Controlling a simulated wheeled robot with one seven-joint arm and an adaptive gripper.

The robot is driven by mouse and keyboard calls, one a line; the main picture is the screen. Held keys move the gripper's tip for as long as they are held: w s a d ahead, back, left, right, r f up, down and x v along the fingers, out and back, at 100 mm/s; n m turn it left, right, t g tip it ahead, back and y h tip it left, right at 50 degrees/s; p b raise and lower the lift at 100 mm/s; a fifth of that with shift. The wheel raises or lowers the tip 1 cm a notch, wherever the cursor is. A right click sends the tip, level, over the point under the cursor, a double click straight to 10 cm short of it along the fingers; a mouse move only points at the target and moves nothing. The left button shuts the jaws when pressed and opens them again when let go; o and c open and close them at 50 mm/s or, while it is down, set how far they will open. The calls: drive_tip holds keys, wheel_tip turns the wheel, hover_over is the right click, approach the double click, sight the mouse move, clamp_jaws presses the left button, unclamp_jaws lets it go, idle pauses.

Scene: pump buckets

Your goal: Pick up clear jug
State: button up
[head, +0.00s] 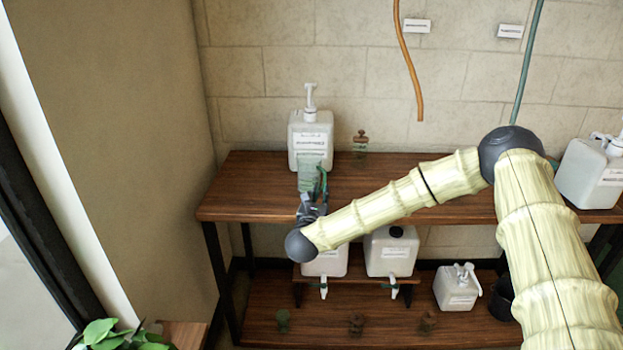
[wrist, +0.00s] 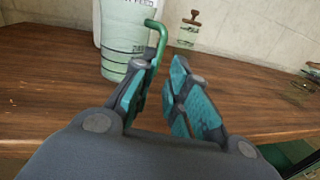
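The clear jug (head: 310,172) is a pale green see-through vessel on the upper wooden shelf, in front of a white pump bottle. In the wrist view the jug (wrist: 124,45) stands upright at the upper left, its green handle (wrist: 159,36) facing right. My gripper (head: 312,206) is at the shelf's front edge, just before the jug. In the wrist view my gripper (wrist: 167,68) is partly open, with a gap between its fingers. The handle's lower end shows close to the left fingertip; I cannot tell whether they touch.
The white pump bottle (head: 309,140) stands close behind the jug. A small clear jar with a brown top (head: 360,145) is to its right. A white jug (head: 590,172) stands at the far right of the upper shelf (head: 245,190). White containers with taps (head: 391,252) are below.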

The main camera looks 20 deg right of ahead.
sight(324, 182)
drive_tip(key=shift+p+x, duration=0.6)
drive_tip(key=shift+x, duration=3.45)
drive_tip(key=shift+r, duration=0.1)
clamp_jaws()
